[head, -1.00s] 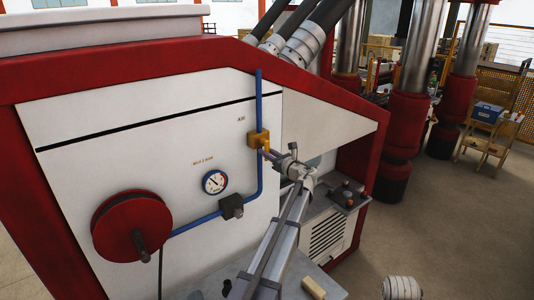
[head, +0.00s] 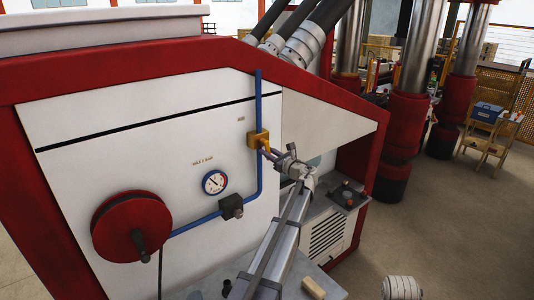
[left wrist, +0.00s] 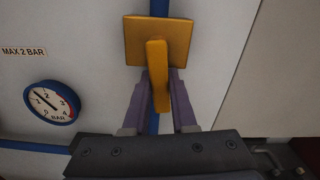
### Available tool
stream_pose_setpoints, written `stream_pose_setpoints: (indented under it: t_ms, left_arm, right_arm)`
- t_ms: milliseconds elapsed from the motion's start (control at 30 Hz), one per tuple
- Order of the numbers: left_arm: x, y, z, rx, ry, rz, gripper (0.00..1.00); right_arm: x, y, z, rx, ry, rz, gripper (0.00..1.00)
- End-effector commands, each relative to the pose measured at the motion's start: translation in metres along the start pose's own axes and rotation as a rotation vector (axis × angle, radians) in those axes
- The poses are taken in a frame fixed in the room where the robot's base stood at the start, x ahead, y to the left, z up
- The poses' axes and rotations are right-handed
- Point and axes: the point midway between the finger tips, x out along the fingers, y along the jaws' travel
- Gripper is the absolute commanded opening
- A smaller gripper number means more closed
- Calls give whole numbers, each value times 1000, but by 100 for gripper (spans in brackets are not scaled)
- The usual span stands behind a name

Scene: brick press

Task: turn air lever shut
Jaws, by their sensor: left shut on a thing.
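The yellow air valve (head: 258,139) sits on the vertical blue pipe on the white machine panel, under the small label AIR. In the left wrist view its square yellow body (left wrist: 158,42) is at the top. Its yellow lever (left wrist: 157,78) hangs down from the body in the picture, roughly in line with the blue pipe behind it. My left gripper (head: 267,151) is at the valve, its two grey-purple fingers on either side of the lever in the left wrist view (left wrist: 161,100), shut on it. My right gripper is not in view.
A round pressure gauge (head: 215,182) with a blue rim is left of the pipe, below the label MAX 2 BAR. A control box with knobs (head: 347,195) stands right of my left arm.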

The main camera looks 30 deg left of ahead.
Motion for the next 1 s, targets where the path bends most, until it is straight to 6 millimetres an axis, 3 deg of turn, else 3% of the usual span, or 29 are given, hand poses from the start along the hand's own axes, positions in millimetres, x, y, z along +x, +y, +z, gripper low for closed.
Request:
stream_pose_setpoints:
  t_ms: [1000]
  left_arm:
    - [0, -31, 17, -953, 0, -1, 0]
  right_arm:
    - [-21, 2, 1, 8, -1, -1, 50]
